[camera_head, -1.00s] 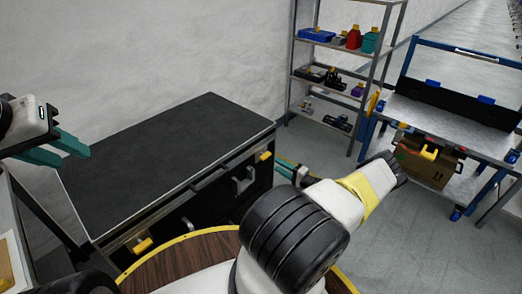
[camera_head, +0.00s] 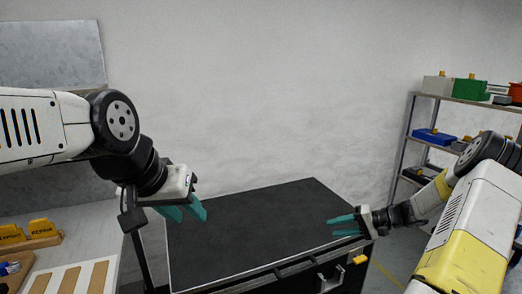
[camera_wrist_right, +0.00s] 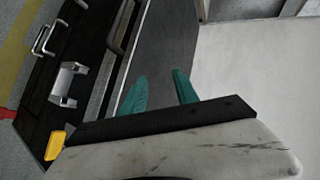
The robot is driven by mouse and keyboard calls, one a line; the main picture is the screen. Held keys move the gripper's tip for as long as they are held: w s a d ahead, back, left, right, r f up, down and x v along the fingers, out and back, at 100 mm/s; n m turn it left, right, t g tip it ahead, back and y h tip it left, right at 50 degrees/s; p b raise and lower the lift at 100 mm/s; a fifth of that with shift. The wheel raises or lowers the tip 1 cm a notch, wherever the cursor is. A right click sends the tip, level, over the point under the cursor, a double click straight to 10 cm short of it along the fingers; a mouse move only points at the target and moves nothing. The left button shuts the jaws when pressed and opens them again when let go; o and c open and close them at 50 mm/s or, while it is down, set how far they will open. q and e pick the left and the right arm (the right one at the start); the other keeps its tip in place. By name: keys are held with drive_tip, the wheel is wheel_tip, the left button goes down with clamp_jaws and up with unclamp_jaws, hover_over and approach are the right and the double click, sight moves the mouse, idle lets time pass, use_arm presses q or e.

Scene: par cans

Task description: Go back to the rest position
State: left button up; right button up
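My left gripper (camera_head: 187,212) hangs at the left over the black-topped workbench (camera_head: 260,225), with its teal fingers apart and nothing between them. My right gripper (camera_head: 344,226) is in front of the bench's right part, its teal fingers pointing left. In the right wrist view its two fingers (camera_wrist_right: 160,92) stand apart with nothing between them. No held object shows in either gripper.
A metal shelf (camera_head: 412,130) with bins stands at the right against the white wall. At the lower left is a light table with yellow holders (camera_head: 42,229) and a white board (camera_head: 70,279). The black bench top looks bare.

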drive_tip(key=s+a+r+n+g+h, duration=0.1)
drive_tip(key=s+a+r+h, duration=0.1)
drive_tip(key=s+a+r, duration=0.3)
drive_tip(key=s+a+r+n+g+h, duration=0.1)
drive_tip(key=s+a+r+h, duration=0.15)
drive_tip(key=r, duration=0.45)
drive_tip(key=s+a+r+n+g+h, duration=0.1)
drive_tip(key=s+a+r+n, duration=0.1)
drive_tip(key=s+a+r, duration=0.3)
drive_tip(key=s+r+t+h, duration=0.2)
drive_tip(key=s+r, duration=0.3)
drive_tip(key=s, duration=0.3)
drive_tip(key=s+r+t+h, duration=0.1)
drive_tip(key=s+r+t, duration=0.1)
drive_tip(key=s+r, duration=0.3)
drive_tip(key=s, duration=0.3)
drive_tip(key=shift+s+a+r+h, duration=0.15)
drive_tip(key=shift+s+r+h, duration=0.05)
drive_tip(key=shift+s+h, duration=0.2)
drive_tip(key=shift+o, duration=0.2)
